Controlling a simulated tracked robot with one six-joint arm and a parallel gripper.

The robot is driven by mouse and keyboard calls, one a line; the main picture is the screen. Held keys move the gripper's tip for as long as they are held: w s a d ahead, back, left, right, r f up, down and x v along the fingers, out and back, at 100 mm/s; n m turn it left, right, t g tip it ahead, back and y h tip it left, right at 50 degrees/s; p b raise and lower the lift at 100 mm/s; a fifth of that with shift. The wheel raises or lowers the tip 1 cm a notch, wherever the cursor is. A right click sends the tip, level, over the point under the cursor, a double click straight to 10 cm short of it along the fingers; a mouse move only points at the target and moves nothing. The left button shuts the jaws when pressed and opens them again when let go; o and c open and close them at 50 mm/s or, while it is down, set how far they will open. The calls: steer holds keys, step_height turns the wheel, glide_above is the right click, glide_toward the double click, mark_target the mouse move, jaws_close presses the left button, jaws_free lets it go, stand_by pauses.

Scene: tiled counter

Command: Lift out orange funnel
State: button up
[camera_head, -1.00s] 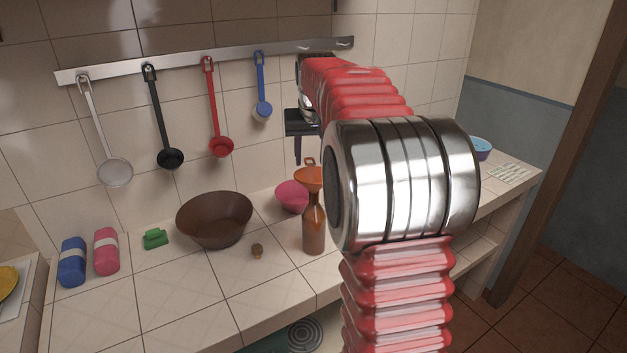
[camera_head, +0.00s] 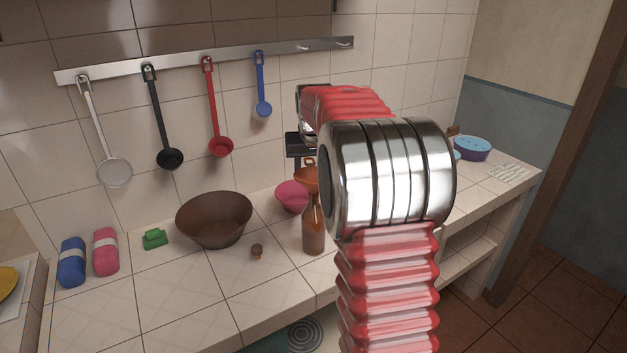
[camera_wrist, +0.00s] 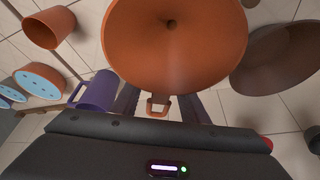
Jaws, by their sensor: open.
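The orange funnel (camera_head: 306,180) sits in the mouth of the brown bottle (camera_head: 314,230) on the counter, its handle loop up. In the wrist view the funnel's wide cone (camera_wrist: 175,45) fills the top middle, and its small handle loop (camera_wrist: 158,101) lies between the fingers. My gripper (camera_wrist: 159,108) is open, with a dark finger on each side of the loop. I cannot tell whether either finger touches it. In the head view my gripper (camera_head: 296,165) is at the funnel, partly hidden by my red arm.
A pink bowl (camera_head: 291,196) stands close behind the bottle, and a large brown bowl (camera_head: 214,220) to its left. In the wrist view a purple mug (camera_wrist: 97,92) is near the left finger. Utensils hang from the wall rail (camera_head: 200,58).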

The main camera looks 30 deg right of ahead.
steer(key=shift+w+d+f, duration=0.1)
steer(key=shift+w+f, duration=0.05)
steer(key=shift+f, duration=0.3)
steer(key=c, duration=1)
steer(key=shift+o, duration=0.2)
steer(key=shift+r, duration=0.2)
step_height(320, 180, up, 10)
steer(key=shift+f, duration=0.15)
stand_by(0.4)
